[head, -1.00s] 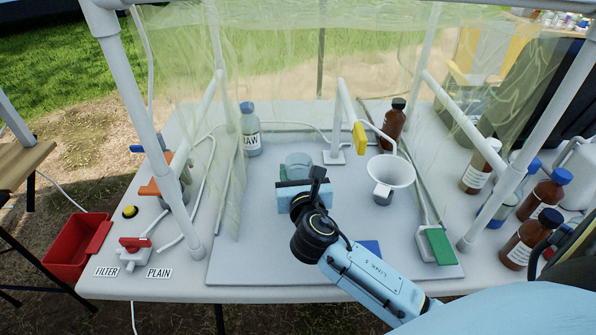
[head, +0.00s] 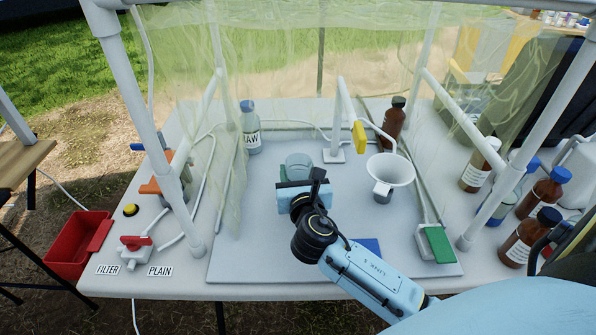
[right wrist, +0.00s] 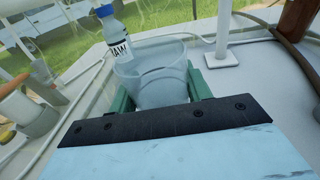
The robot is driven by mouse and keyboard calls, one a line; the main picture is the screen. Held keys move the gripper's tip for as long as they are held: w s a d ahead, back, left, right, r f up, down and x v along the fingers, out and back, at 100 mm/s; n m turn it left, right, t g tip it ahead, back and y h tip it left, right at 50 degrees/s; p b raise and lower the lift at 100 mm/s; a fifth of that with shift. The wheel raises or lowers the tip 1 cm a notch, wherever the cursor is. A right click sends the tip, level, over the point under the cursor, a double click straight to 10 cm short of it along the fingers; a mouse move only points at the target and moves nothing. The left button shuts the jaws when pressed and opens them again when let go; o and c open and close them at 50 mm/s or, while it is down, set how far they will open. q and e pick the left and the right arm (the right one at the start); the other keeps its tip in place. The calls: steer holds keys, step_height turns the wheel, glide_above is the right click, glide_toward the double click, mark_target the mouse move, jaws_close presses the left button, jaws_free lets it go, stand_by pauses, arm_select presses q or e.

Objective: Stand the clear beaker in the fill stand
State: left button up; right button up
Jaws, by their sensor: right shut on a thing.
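The clear beaker (head: 298,162) is upright between the fingers of my right gripper (head: 297,182), over the middle of the grey work mat. In the right wrist view the beaker (right wrist: 152,74) sits between two green fingers (right wrist: 160,98), which are shut on it. My gripper body hides its lower part, so I cannot tell if it touches the mat. A white funnel-shaped holder (head: 390,170) stands to the right of the beaker. A white post on a square base (head: 333,157) with a yellow handle (head: 360,135) stands behind; I cannot tell which is the fill stand. My left gripper is not in view.
A RAW bottle (head: 250,130) stands behind left. A brown bottle (head: 394,118) stands behind right. White frame posts and clear sheeting flank the mat. A green block (head: 439,245) and a blue pad (head: 368,247) lie in front. The mat left of my gripper is clear.

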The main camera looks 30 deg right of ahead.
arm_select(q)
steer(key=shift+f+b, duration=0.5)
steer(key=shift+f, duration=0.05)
arm_select(e)
steer(key=shift+f, duration=0.9)
steer(key=o, duration=1.1)
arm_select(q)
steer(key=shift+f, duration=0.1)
arm_select(e)
steer(key=shift+s+a, duration=0.1)
steer(key=shift+s, duration=0.15)
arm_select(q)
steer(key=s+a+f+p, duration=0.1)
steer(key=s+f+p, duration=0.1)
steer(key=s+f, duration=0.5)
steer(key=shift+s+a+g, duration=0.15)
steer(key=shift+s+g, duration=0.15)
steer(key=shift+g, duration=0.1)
arm_select(e)
steer(key=v, duration=1.3)
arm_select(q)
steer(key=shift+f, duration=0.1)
